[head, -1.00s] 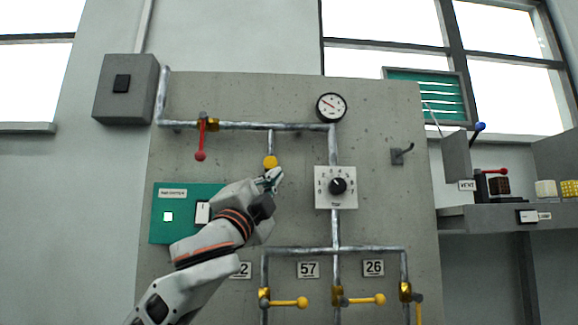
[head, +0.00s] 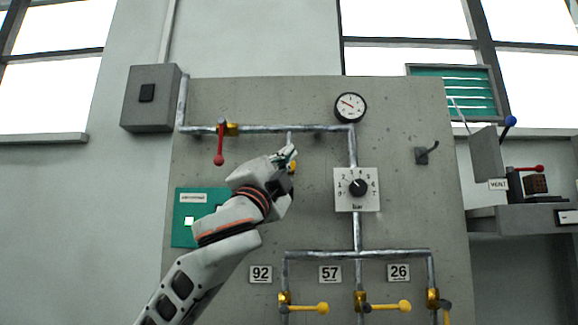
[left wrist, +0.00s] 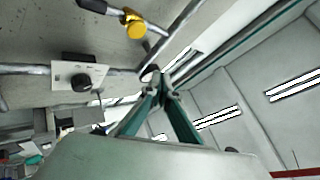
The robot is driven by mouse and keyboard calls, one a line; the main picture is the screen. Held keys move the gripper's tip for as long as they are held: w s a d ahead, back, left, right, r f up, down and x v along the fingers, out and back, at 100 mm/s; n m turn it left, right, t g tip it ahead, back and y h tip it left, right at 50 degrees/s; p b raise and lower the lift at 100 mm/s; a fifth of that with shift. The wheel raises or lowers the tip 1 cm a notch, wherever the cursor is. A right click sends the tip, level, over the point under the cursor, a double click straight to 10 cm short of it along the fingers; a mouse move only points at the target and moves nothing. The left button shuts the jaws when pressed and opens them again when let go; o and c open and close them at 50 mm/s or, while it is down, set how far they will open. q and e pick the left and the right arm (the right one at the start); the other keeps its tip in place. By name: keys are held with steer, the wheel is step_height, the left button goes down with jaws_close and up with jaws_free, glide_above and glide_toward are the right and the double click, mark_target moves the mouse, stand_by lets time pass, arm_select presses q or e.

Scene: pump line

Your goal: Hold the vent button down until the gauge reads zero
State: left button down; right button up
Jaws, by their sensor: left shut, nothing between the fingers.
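The round gauge (head: 350,107) hangs at the top of the concrete panel, its needle slanting to the upper left; its figures are too small to read. A VENT label (head: 498,184) is on the shelf unit at the right; I cannot make out which part there is the button. My left gripper (head: 289,153) is shut and empty, in front of the panel, left of and below the gauge, far from the label. It partly hides a yellow knob (head: 293,167); I cannot tell if they touch. In the left wrist view its fingers (left wrist: 160,92) meet. My right gripper is out of view.
A dial plate (head: 357,189) marked bar is right of my left gripper. A red-handled lever (head: 219,146) is to its left. Yellow-handled valves (head: 390,306) sit low on pipes. A hook (head: 427,153) and a grey shelf (head: 540,216) are at the right.

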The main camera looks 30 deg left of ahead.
arm_select(q)
steer(key=w+a, duration=0.3)
steer(key=w, duration=0.3)
steer(key=shift+a+p, duration=0.4)
steer(key=shift+p, duration=0.05)
steer(key=shift+w, duration=0.15)
stand_by(1.0)
steer(key=shift+w+a, duration=0.25)
steer(key=shift+w, duration=0.05)
steer(key=shift+w+a+p, duration=0.35)
steer(key=shift+w, duration=0.15)
stand_by(2.2)
steer(key=shift+s+d, duration=0.1)
stand_by(1.4)
steer(key=shift+s+d, duration=0.45)
steer(key=shift+s, duration=0.3)
